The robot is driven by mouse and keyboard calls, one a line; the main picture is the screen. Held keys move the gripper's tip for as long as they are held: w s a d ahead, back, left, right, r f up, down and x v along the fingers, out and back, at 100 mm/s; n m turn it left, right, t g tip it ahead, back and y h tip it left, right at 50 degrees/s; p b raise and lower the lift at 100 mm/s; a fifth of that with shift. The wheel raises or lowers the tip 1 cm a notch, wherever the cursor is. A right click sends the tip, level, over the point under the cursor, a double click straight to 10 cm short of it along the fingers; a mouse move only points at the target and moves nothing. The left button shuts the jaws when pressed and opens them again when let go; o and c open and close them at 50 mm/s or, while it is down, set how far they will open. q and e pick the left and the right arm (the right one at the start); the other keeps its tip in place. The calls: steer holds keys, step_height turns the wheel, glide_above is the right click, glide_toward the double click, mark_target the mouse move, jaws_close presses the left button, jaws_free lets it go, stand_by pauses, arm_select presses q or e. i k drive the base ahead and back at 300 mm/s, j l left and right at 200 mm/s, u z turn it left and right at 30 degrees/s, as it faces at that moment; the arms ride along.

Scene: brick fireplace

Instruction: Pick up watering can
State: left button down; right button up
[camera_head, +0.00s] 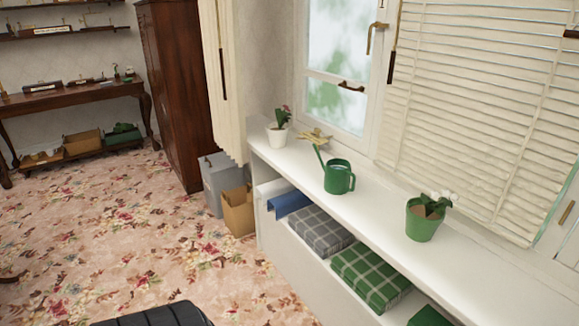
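A green watering can (338,178) stands upright on the white windowsill shelf (376,219), with its long spout pointing up and to the left and its handle on the right. Neither of my grippers shows in the head view. Nothing is touching the can.
A white pot with a plant (278,133) and a yellowish object (315,136) stand left of the can; a green flowerpot (423,219) stands to its right. Folded plaid cloths (370,276) lie below. A cardboard box (238,212) and grey bin (219,180) stand at the shelf's left end. Carpet is open.

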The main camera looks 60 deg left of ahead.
mark_target(338, 171)
steer(key=u, duration=1.45)
